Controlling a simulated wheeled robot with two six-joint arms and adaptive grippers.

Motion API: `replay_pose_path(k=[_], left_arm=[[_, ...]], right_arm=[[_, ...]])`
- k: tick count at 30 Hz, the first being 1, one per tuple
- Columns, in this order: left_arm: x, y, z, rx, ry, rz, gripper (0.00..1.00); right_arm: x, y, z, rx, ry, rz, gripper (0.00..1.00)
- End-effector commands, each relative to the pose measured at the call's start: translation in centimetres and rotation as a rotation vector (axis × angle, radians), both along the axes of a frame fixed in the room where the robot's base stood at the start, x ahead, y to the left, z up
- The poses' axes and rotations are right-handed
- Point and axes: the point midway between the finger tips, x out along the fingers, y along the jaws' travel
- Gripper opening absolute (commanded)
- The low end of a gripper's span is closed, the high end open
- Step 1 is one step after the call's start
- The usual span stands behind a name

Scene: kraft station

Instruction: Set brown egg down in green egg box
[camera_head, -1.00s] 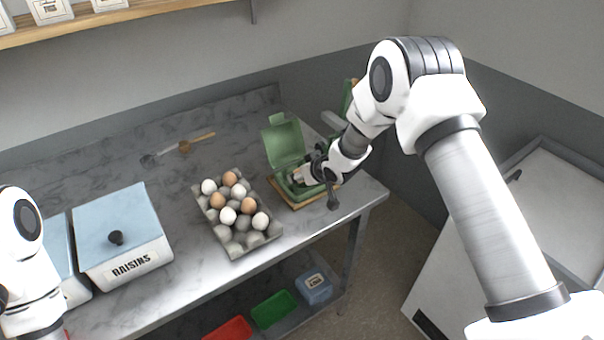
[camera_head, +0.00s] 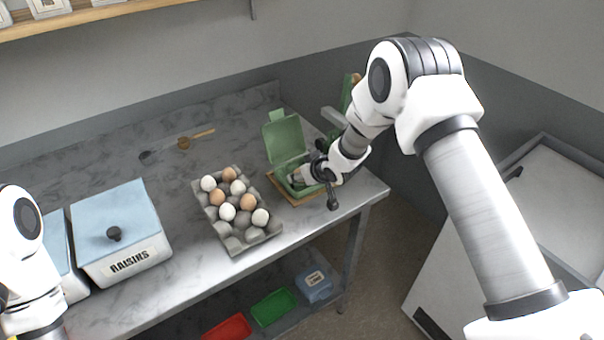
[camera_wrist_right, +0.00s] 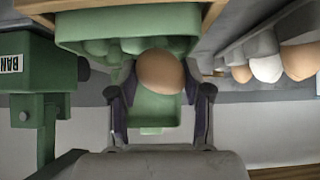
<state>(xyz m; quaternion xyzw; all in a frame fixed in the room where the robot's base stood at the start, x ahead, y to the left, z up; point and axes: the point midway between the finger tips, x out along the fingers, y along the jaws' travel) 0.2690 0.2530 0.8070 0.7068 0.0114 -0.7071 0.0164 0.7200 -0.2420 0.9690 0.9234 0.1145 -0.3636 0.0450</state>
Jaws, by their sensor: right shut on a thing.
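The brown egg (camera_wrist_right: 160,72) is held between the two fingers of my right gripper (camera_wrist_right: 160,100) in the right wrist view. The green egg box (camera_head: 285,138) stands open at the right end of the counter, its lid raised. In the wrist view its cups (camera_wrist_right: 120,40) lie around and behind the egg. My right gripper (camera_head: 302,178) is low over the box in the head view and hides much of its inside. I cannot tell whether the egg touches a cup. My left arm shows at the left edge, its gripper out of view.
A grey egg carton (camera_head: 236,243) with several brown and white eggs stands left of the box. A wooden board (camera_head: 312,199) lies under the box. A green device (camera_wrist_right: 45,95) stands close by. A raisins bin (camera_head: 120,235) is at left. Two utensils (camera_head: 185,143) lie behind.

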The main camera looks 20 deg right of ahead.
Motion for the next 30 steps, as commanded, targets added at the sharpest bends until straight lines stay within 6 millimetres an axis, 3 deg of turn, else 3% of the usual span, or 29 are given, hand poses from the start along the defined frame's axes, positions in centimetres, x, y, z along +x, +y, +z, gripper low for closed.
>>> replay_pose_path(k=[26,27,29,30], left_arm=[[0.00,0.01,-0.70,0.000,0.000,0.000,0.40],[0.00,0.01,-0.70,0.000,0.000,0.000,0.40],[0.00,0.01,-0.70,0.000,0.000,0.000,0.40],[0.00,0.00,-0.70,0.000,0.000,0.000,0.40]], right_arm=[[0.01,0.00,-1.02,0.000,0.000,0.000,0.30],[0.00,0.01,-1.02,0.000,0.000,0.000,0.56],[0.00,0.01,-1.03,0.000,0.000,0.000,0.77],[0.00,0.01,-1.03,0.000,0.000,0.000,0.78]])
